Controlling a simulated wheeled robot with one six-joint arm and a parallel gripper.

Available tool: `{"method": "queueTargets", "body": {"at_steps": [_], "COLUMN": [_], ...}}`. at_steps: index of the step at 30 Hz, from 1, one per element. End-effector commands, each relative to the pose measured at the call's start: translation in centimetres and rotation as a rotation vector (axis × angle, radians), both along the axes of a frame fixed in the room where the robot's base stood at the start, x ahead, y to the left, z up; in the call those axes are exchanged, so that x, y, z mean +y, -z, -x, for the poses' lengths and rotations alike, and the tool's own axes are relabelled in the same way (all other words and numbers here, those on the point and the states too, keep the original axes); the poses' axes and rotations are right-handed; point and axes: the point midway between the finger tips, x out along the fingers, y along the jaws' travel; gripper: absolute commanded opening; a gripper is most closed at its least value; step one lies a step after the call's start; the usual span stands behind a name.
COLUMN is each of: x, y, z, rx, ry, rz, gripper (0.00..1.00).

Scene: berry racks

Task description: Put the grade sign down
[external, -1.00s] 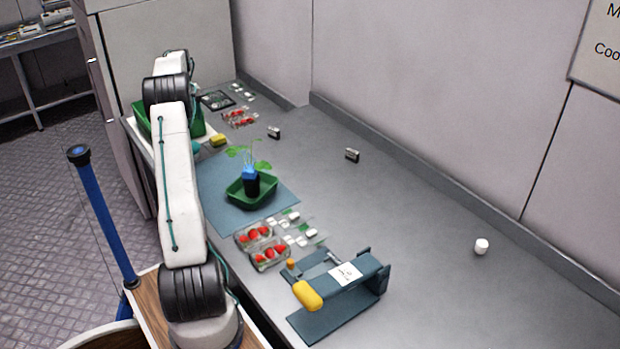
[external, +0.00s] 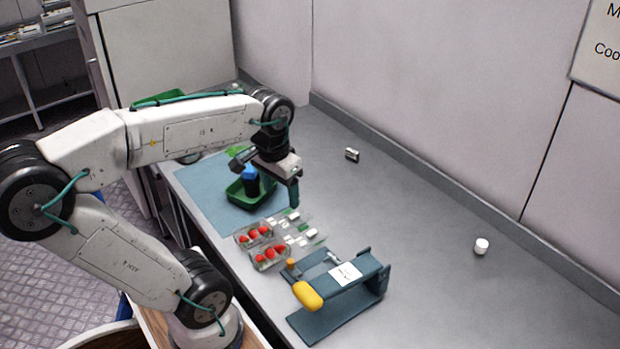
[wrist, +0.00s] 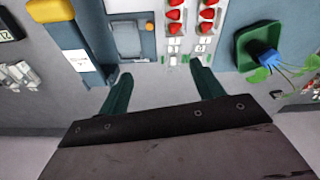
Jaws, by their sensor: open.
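I cannot tell for certain which item is the grade sign. A small black-and-white block (external: 352,154) stands alone on the counter toward the wall. Small white and green pieces (external: 294,216) lie beside the berry punnets; they also show in the wrist view (wrist: 173,46), with markings too small to read. My gripper (external: 293,192) points down over the counter, just behind these pieces and right of the green tray. In the wrist view my gripper (wrist: 161,72) has its fingers spread, with bare grey counter between them and nothing held.
Two punnets of red berries (external: 270,254) sit near the front edge. A blue-grey press with a yellow handle (external: 308,295) stands right of them. The green tray (external: 236,194) with a blue-topped item and plant is on a blue mat (external: 200,182). A white cup (external: 481,246) stands on otherwise clear counter.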

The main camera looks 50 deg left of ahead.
Motion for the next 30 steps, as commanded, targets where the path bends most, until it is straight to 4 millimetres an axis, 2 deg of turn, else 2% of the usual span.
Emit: {"method": "queueTargets", "body": {"at_steps": [1, 3, 6, 9, 30], "x": [-1.4, -2.6, -3.5, -3.9, -3.9], "y": [1.0, 2.2, 3.6, 4.3, 4.4], "z": [1.9, 3.9, 5.8, 6.6, 6.8], "rx": [-0.007, -0.010, -0.013, -0.014, -0.013], "ry": [0.054, 0.108, 0.162, 0.187, 0.189], "rz": [-0.002, -0.003, -0.004, -0.005, -0.005], "gripper": [0.67, 0.67, 0.67, 0.67, 0.67]}}
